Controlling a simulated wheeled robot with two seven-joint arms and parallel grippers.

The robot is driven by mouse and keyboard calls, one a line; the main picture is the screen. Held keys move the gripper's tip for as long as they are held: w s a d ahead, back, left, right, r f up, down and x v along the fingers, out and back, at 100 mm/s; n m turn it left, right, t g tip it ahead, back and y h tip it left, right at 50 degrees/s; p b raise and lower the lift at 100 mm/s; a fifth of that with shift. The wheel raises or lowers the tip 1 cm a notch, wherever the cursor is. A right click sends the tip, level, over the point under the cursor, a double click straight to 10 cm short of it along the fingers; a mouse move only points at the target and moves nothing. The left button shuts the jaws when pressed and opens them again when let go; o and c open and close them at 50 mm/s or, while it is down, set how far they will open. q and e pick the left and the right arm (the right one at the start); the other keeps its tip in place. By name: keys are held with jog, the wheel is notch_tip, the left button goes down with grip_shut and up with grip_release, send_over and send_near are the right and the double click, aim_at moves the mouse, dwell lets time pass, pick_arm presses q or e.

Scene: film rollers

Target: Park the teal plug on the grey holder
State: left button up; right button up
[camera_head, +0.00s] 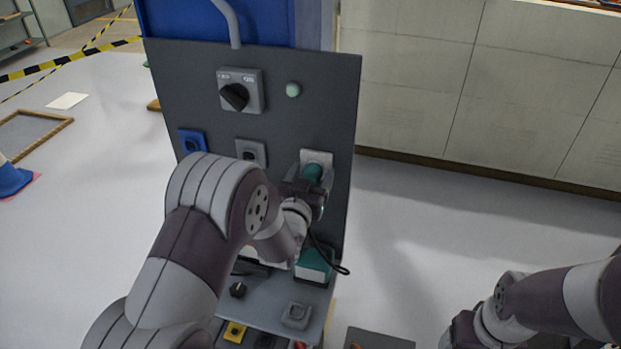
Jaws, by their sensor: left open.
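The teal plug (313,172) is at the pale socket (317,156) on the right of the dark upright panel; whether it is fully seated cannot be told. My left gripper (306,187) is open at the plug, its fingers close around or beside it; contact is unclear. A grey square fitting (296,314) sits on the ledge below, and a grey socket (251,152) is on the panel; I cannot tell which is the grey holder. My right gripper (462,332) is low at the right, its fingers unclear.
A teal box (314,266) with a black cable stands low on the panel's right side. A blue socket (192,141), rotary switch (240,92) and green lamp (293,90) are on the panel. My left arm hides the panel's lower left.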

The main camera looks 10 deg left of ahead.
dwell(0.4)
pick_arm(q)
grip_shut()
jog(key=shift+s+f, duration=0.1)
jog(key=shift+s, duration=1.2)
jog(key=shift+s, duration=0.1)
